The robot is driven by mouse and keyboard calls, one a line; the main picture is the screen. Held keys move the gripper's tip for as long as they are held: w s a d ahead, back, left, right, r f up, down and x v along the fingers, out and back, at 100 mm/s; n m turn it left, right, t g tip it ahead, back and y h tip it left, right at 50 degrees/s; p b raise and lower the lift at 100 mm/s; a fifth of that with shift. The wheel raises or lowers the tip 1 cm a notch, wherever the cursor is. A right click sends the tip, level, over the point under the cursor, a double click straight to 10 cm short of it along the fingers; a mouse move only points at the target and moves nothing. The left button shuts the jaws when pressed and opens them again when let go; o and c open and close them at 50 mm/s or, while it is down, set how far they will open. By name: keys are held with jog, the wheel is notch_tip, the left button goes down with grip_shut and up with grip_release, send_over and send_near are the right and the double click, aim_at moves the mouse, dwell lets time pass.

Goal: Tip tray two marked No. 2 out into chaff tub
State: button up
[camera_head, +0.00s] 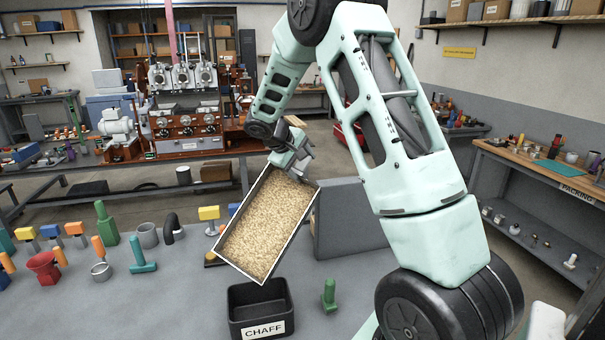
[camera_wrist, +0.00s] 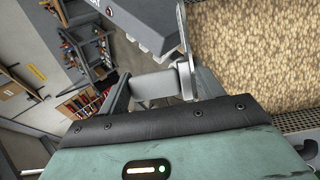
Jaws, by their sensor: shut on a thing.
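A long rectangular tray (camera_head: 226,217) with dark walls and a pale rim is filled with tan granular contents. It is held in the air, tilted, with its lower end just above the chaff tub. The chaff tub (camera_head: 262,308) is a black open box labelled CHAFF on the grey table. It looks empty. My gripper (camera_head: 298,160) is shut on the tray at its upper end. In the wrist view the tray's contents (camera_wrist: 262,50) fill the upper right, beside the gripper jaws (camera_wrist: 170,45). No tray number is visible.
A green peg-like part (camera_head: 329,296) stands right of the tub. A grey upright panel (camera_head: 350,217) is behind the tray on the right. A black pipe elbow (camera_head: 172,228), a teal T-shaped part (camera_head: 139,256) and several coloured tools stand left.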

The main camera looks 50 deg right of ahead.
jog(key=shift+s+a+r+h+b, duration=0.2)
jog(key=shift+s+a+r+b, duration=0.05)
jog(key=shift+a+r+b, duration=0.25)
jog(key=shift+s+a+r+h+b, duration=0.2)
jog(key=shift+a+r+b, duration=0.15)
jog(key=shift+r+b, duration=0.15)
jog(key=shift+s+a+r+m+t+h+b, duration=0.3)
jog(key=shift+s+a+r+t+h+b, duration=0.25)
jog(key=shift+s+a+r+h+b, duration=1.35)
jog(key=shift+s+a+r+m+t+h+b, duration=0.4)
jog(key=shift+s+a+b, duration=0.85)
jog(key=shift+a+b, duration=1.65)
jog(key=s+a+f+m+t+h+b, duration=0.1)
jog(key=s+a+h+b, duration=0.2)
jog(key=s+a+b, duration=0.2)
jog(key=s+a+f+m+h+b, duration=0.1)
jog(key=s+a+b, duration=0.3)
jog(key=a+b, duration=0.8)
jog(key=h+b, duration=0.1)
jog(key=b, duration=0.2)
jog(key=shift+s+a+t+h+b, duration=0.15)
jog(key=shift+s+t+h+b, duration=0.2)
jog(key=shift+h+b, duration=0.05)
jog(key=b, duration=0.5)
jog(key=shift+a+f, duration=0.25)
jog(key=shift+a, duration=0.1)
